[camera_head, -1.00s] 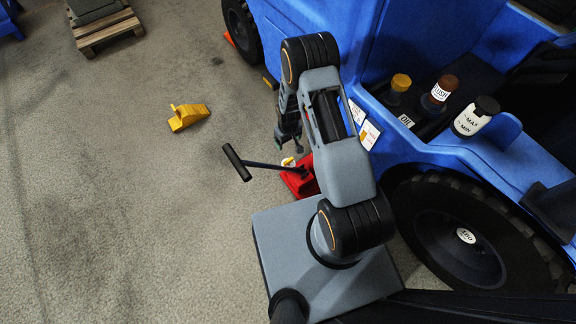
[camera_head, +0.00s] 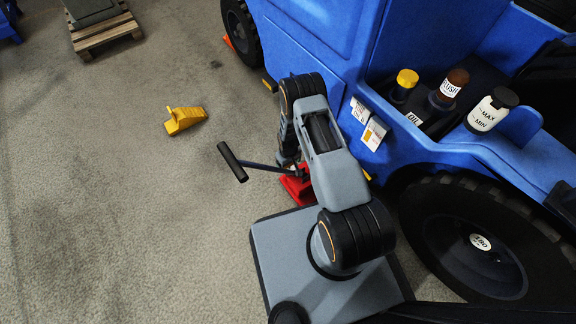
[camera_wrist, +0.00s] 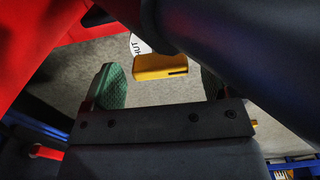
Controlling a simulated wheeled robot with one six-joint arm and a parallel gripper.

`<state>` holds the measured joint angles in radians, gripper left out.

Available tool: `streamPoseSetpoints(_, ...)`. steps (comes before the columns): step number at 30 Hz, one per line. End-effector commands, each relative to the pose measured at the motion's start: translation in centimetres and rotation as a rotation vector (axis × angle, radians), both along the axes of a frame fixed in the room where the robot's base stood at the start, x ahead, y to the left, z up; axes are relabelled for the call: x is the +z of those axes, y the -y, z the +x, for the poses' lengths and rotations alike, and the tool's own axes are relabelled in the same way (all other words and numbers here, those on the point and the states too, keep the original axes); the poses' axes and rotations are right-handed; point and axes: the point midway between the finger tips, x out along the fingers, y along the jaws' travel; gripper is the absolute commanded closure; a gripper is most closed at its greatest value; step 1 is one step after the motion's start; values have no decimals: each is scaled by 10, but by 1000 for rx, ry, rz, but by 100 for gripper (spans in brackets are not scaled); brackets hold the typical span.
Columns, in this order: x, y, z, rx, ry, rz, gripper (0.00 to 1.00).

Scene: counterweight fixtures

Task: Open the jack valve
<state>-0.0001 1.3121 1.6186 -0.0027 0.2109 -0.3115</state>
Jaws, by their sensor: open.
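The red floor jack (camera_head: 296,190) stands on the floor beside the blue vehicle, partly hidden behind my arm. Its handle has a black crossbar grip (camera_head: 231,161) that sticks out to the left. In the wrist view a yellow valve knob (camera_wrist: 160,66) shows, with a slot at its right end. A white label (camera_wrist: 139,44) with part of a word, "HUT", lies beside it. My gripper (camera_wrist: 158,84) is open, one green-padded finger left of the knob and a dark finger right of it. Neither finger visibly touches the knob. The gripper is mostly hidden in the head view (camera_head: 288,163).
Red jack body fills the upper left of the wrist view, and a large dark cylinder crosses its upper right, close to the right finger. The blue vehicle (camera_head: 310,40) and its tyre (camera_head: 420,220) stand at right. A yellow chock (camera_head: 185,120) lies on otherwise open floor at left.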

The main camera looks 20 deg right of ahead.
Motion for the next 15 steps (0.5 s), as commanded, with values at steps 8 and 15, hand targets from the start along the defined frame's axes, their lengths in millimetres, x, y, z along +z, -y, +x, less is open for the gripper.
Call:
streamPoseSetpoints(8, -10, 0, 0, 0, 1, 0, 17)
streamPoseSetpoints(15, -9, 0, 0, 0, 0, 0, 20)
